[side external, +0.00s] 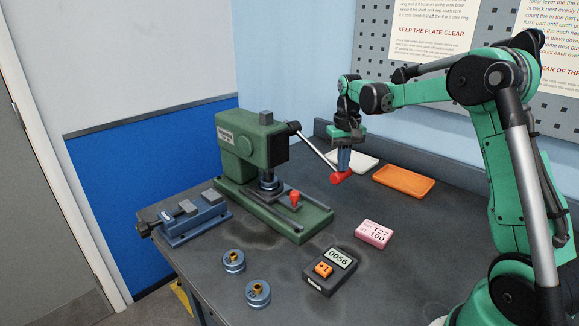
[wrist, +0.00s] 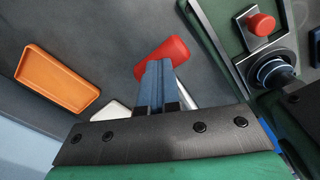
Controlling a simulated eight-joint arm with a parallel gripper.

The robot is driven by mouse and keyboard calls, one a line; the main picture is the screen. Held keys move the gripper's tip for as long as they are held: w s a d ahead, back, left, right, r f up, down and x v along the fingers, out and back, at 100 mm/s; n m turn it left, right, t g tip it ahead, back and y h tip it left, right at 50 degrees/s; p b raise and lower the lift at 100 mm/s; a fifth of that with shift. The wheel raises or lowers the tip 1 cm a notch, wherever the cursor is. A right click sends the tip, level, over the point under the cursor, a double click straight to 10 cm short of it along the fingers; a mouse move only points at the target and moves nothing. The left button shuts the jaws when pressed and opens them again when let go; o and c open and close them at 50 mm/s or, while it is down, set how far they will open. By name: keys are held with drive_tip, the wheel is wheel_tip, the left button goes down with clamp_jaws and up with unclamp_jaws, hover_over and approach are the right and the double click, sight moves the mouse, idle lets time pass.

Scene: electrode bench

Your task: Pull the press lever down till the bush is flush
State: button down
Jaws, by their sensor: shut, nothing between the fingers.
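The green arbor press (side external: 250,150) stands on the bench. Its silver lever (side external: 316,150) slopes down to the right and ends in a red knob (side external: 341,177). My gripper (side external: 343,168) is shut and points down, its blue fingertips at the knob; the red knob also shows in the wrist view (wrist: 167,60), just beyond the fingertips. I cannot tell whether they touch. A blue-grey round part (side external: 268,183) sits under the press ram, also seen in the wrist view (wrist: 273,72). The bush is too small there to judge its height.
A red button (side external: 295,196) stands on the press base. An orange tray (side external: 404,182) and a white tray (side external: 354,160) lie behind. A blue vise (side external: 188,216), two round parts with brass centres (side external: 233,260), a counter (side external: 329,270) and a pink display (side external: 373,234) occupy the bench.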

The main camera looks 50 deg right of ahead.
sight(334, 166)
drive_tip(key=shift+w+f, duration=0.3)
drive_tip(key=shift+f, duration=0.35)
drive_tip(key=shift+w+f, duration=0.25)
drive_tip(key=shift+f, duration=0.35)
drive_tip(key=shift+w+f, duration=0.7)
drive_tip(key=shift+f, duration=0.3)
drive_tip(key=shift+s+r, duration=0.45)
drive_tip(key=shift+r, duration=0.25)
drive_tip(key=shift+s+r, duration=0.5)
drive_tip(key=shift+r, duration=0.25)
drive_tip(key=shift+s+r, duration=0.45)
drive_tip(key=shift+r, duration=0.25)
